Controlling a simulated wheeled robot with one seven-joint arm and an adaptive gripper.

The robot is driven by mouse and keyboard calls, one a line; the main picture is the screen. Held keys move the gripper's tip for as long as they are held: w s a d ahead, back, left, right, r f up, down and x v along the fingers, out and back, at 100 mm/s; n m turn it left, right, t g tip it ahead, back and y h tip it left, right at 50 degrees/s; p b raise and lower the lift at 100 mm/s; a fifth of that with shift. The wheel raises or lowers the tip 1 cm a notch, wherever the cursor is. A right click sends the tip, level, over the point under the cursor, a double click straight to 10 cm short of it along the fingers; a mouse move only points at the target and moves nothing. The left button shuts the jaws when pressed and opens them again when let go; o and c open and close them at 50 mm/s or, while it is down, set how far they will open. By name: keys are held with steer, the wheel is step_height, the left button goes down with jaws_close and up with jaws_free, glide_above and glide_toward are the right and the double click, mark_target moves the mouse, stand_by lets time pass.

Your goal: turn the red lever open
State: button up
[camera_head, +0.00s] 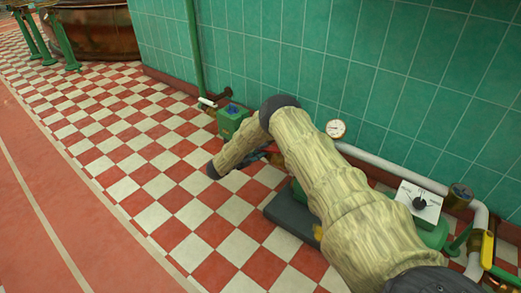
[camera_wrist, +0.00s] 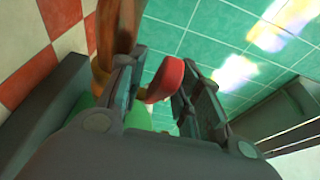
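The red lever (camera_wrist: 165,82) shows in the wrist view as a rounded red end between the two fingers of my gripper (camera_wrist: 160,85). The fingers stand apart on either side of it, and I cannot tell whether either one touches it. A brownish upright part and a green body lie behind the left finger. In the head view, a small bit of red (camera_head: 273,148) shows behind my arm, probably the lever. My arm hides most of that spot, and my gripper cannot be made out there.
A white pipe (camera_head: 375,161) runs along the green tiled wall. A round gauge (camera_head: 336,129), a dial plate (camera_head: 419,201) and a yellow handle (camera_head: 487,250) are nearby. A green box (camera_head: 232,118) stands by the wall. The checkered floor at left is clear, with a copper kettle (camera_head: 95,32) at back.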

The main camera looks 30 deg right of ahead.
steer(key=shift+a, duration=0.15)
steer(key=a, duration=1.1)
steer(key=shift+s+a, duration=0.35)
steer(key=shift+s, duration=0.1)
